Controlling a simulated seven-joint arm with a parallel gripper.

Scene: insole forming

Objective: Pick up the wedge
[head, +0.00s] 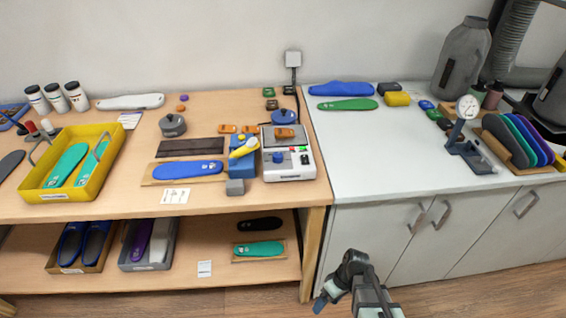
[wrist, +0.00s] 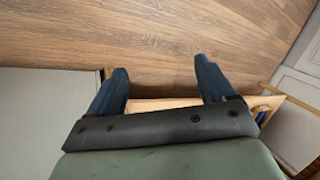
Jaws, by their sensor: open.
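No piece stands out clearly as the wedge. Small orange pieces lie at the back of the wooden bench, one on the left (head: 227,128) and one beside it (head: 250,129). Another orange piece (head: 284,133) sits on top of the white-and-grey machine (head: 290,172). A small grey block (head: 235,187) rests near the bench's front edge. All are too small to tell their exact shape. My gripper (wrist: 163,72) is open and empty in the wrist view, its two dark blue fingers apart over wooden floor. In the head view it is low in front of the cabinets, away from these pieces.
A yellow tray (head: 112,132) with green insoles stands at the bench's left. A blue insole (head: 188,169) lies on a board mid-bench. A white counter (head: 400,150) on the right holds insoles, a dial gauge (head: 467,108) and a rack. The shelf below holds bins.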

